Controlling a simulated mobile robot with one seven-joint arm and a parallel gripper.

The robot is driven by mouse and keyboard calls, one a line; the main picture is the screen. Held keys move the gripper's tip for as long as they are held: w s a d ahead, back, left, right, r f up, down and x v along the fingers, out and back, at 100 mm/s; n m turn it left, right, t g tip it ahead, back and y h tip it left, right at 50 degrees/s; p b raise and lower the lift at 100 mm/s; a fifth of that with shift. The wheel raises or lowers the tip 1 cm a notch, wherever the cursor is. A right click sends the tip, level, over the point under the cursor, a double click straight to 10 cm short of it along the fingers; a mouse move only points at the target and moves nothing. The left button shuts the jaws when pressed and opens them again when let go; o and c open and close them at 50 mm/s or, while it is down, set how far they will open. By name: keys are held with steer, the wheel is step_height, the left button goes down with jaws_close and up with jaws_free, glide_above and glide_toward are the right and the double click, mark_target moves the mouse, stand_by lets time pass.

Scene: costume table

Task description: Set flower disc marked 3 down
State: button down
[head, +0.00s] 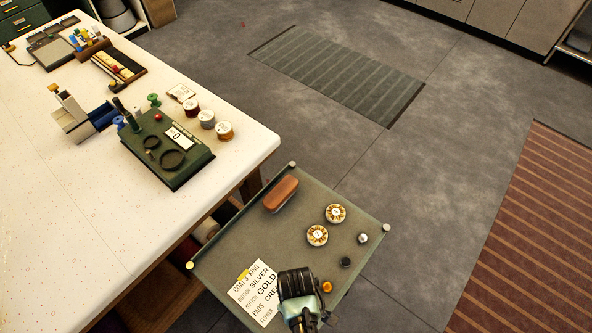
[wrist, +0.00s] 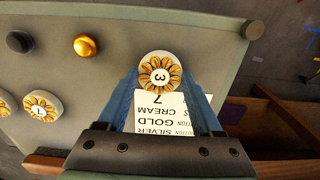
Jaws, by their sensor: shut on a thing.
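The flower disc marked 3 (wrist: 159,74) is cream with gold-brown petals. In the wrist view it sits between the tips of my gripper (wrist: 160,88), which is shut on it. In the head view my gripper (head: 298,288) is over the front of the green tray (head: 222,240), right of the printed card, and hides the disc. I cannot tell whether the disc touches the tray. Two other flower discs, a nearer one (head: 317,235) and a farther one (head: 336,213), lie on the tray; one reads 1 in the wrist view (wrist: 43,106).
A printed card (head: 252,291) lies beside my gripper, partly under it in the wrist view. A gold button (head: 327,287), a black one (head: 345,262) and a silver one (head: 362,238) stand along the right side. A brown block (head: 281,194) lies at the back. The tray's middle is clear.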

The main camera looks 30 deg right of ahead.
steer(key=shift+c, duration=0.2)
jaws_free()
